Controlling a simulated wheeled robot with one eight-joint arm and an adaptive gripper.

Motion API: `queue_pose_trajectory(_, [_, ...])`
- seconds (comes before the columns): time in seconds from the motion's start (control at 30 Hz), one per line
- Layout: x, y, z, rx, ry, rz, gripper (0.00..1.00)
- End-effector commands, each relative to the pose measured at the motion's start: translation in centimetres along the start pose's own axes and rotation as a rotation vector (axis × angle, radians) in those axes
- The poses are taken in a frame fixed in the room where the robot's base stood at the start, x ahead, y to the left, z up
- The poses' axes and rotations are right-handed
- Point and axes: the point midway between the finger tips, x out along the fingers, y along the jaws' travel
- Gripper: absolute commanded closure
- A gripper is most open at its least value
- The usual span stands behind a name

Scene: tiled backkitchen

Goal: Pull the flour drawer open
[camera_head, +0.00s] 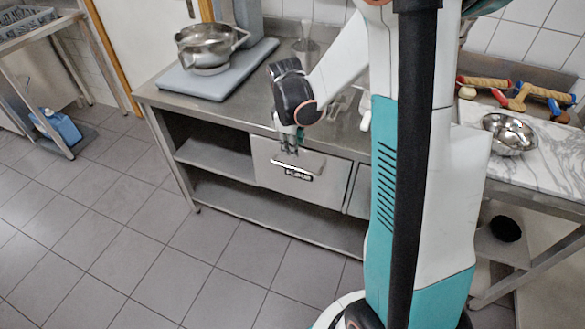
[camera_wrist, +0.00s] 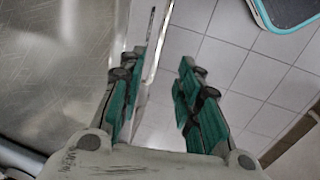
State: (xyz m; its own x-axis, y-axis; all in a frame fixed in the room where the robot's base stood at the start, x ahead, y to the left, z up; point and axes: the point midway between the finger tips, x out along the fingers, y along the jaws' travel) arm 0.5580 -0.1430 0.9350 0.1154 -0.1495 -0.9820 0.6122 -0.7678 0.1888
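The flour drawer (camera_head: 325,181) is a pale metal front under the steel counter, with a dark "FLOUR" label (camera_head: 298,174). Its front looks level with the counter frame. A light handle bar (camera_head: 312,163) shows just above the label. My gripper (camera_head: 289,145) points down at the counter's front edge, in front of the upper part of the drawer and close to the handle. In the wrist view, the two green-padded fingers (camera_wrist: 160,85) stand apart. A narrow bright edge with a thin dark strip (camera_wrist: 150,25) shows between and beyond them. Contact with the handle cannot be told.
Open shelves (camera_head: 215,158) lie left of the drawer. A marble-topped table (camera_head: 545,165) with a bowl (camera_head: 508,133) stands right. The tiled floor before the drawer is clear.

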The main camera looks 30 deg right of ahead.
Motion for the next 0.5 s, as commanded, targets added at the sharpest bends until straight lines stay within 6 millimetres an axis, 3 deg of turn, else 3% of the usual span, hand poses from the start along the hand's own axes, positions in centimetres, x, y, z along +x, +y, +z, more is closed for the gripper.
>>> queue_pose_trajectory(0.2, [4.7,-0.1,0.0,0.002,0.001,-0.001,0.69])
queue_pose_trajectory(0.5, [10.0,-0.1,-0.1,0.003,0.002,-0.001,0.69])
